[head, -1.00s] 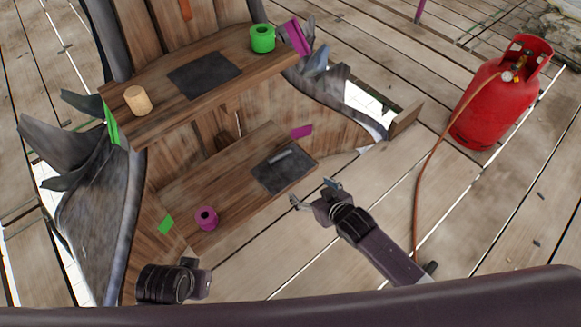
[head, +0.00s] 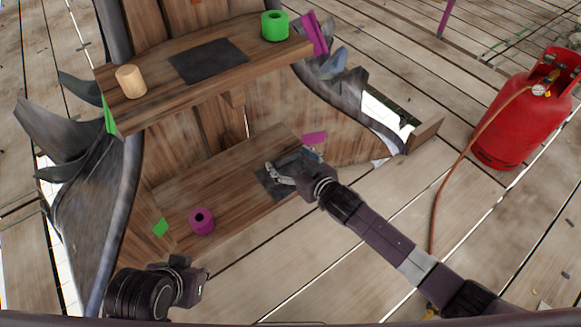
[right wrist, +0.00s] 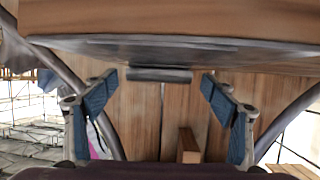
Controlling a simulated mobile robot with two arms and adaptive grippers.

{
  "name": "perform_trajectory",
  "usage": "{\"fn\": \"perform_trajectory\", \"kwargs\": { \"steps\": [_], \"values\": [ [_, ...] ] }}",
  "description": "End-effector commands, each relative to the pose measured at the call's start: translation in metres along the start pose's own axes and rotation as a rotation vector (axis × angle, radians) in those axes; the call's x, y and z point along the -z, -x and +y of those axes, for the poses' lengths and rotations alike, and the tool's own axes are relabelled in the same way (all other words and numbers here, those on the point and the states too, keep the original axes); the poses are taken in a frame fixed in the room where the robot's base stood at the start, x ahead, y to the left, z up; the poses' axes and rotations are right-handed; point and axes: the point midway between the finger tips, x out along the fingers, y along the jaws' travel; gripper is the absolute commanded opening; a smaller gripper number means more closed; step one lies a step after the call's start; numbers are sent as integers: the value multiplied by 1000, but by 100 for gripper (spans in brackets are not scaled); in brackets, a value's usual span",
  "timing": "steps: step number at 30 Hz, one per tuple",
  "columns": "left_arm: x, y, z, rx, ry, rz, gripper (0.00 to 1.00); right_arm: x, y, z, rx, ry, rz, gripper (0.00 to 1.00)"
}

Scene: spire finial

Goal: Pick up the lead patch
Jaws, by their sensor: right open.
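A dark square (head: 268,187) lies on the lower wooden shelf. A short grey bar, which looks like the lead patch (right wrist: 160,74), shows in the right wrist view at the face of the dark square. My right gripper (head: 291,164) is open over the dark square, and its arm and fingers cover part of it. In the right wrist view its two blue-padded fingertips (right wrist: 158,80) stand apart, one on each side of the grey bar, with no grip on it. My left gripper (head: 190,280) is low at the left, away from the shelf; its fingers are not clear.
The lower shelf also holds a magenta roll (head: 202,221). The upper shelf (head: 150,112) carries a second dark square (head: 208,61), a wooden cylinder (head: 131,82) and a green roll (head: 275,26). A red gas cylinder (head: 515,115) with a hose stands on the right.

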Motion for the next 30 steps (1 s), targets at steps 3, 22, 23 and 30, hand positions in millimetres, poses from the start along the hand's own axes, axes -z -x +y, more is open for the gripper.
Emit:
{"fn": "perform_trajectory", "kwargs": {
  "steps": [3, 22, 23, 30],
  "values": [
    [22, -3, 2, -4, -3, 83, 0, -1, -9, 0, 0, 0, -1, 78],
    [41, -3, 4, -8, -5, 154, 0, 0, -15, 1, 0, 0, -2, 56],
    [41, -3, 4, -8, -5, 154, 0, 0, -15, 1, 0, 0, -2, 53],
    [41, -2, 4, -8, -5, 154, 0, 0, -15, 1, 0, 0, -2, 26]
  ]
}}
